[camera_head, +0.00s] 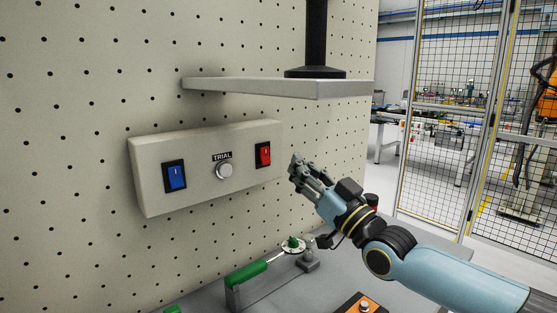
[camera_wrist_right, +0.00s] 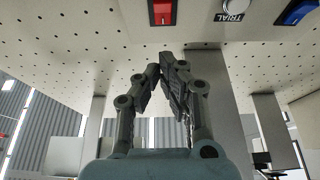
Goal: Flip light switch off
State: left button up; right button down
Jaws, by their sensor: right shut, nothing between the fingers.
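A grey switch box (camera_head: 200,200) is mounted on the pegboard wall. It carries a blue rocker switch (camera_head: 175,176) on the left, a round button under a TRIAL label (camera_head: 223,171) in the middle, and a red rocker switch (camera_head: 264,154) on the right. My right gripper (camera_head: 294,164) is shut and empty, just right of the box and apart from the red switch. In the right wrist view the shut fingertips (camera_wrist_right: 166,58) show below the red switch (camera_wrist_right: 162,12), with the blue switch (camera_wrist_right: 297,12) at the top right. My left gripper is in neither view.
A grey shelf (camera_head: 270,90) juts from the wall above the box, with a black post (camera_head: 316,40) on it. Below stand a green-handled clamp (camera_head: 250,272) and an orange box with a button (camera_head: 361,305) on a grey table. Fencing (camera_head: 450,120) stands at the right.

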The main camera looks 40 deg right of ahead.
aim_at(267, 151)
jog(key=shift+w+a+b, duration=0.15)
jog(key=shift+w+b, duration=0.05)
jog(key=shift+w, duration=1.55)
jog(key=shift+w+a+b, duration=0.15)
jog(key=shift+w+b, duration=0.05)
jog(key=shift+w, duration=1.55)
jog(key=shift+f, duration=0.1)
jog(key=b, duration=0.2)
jog(key=f+t+b, duration=0.1)
jog(key=b, duration=0.1)
jog(key=shift+w+f, duration=0.2)
jog(key=shift+w, duration=0.15)
jog(key=shift+r+p, duration=0.35)
jog(key=shift+r, duration=0.1)
jog(key=shift+s, duration=0.1)
